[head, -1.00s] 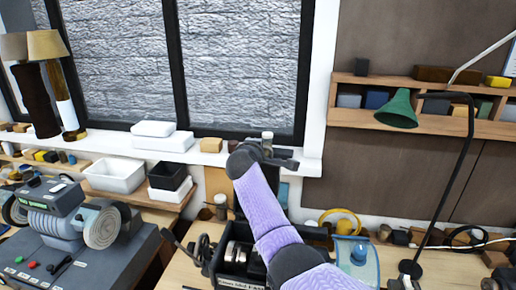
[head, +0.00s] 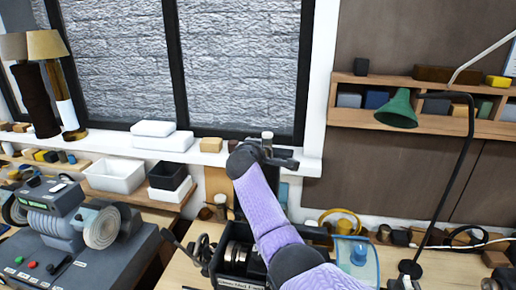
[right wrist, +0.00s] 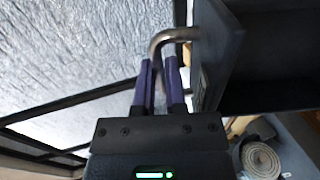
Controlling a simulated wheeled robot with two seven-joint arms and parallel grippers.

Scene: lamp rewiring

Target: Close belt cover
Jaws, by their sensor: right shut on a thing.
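The belt cover (right wrist: 222,55) is a dark, flat panel in the right wrist view, with a bent metal handle (right wrist: 172,36) on its near side. My right gripper (right wrist: 158,68) has its two purple fingers shut on the handle. In the head view my right gripper (head: 268,150) is raised in front of the window sill. My purple forearm hides most of the cover there. A dark open box (head: 218,266) with a label on its front and metal round parts inside stands below my arm. My left gripper is in neither view.
A grey machine with a round wheel (head: 101,227) stands at left. White bins (head: 113,177) sit on a shelf behind it. A blue clear-sided item (head: 358,258) is right of the box, and a green lamp (head: 397,110) arches over the right side.

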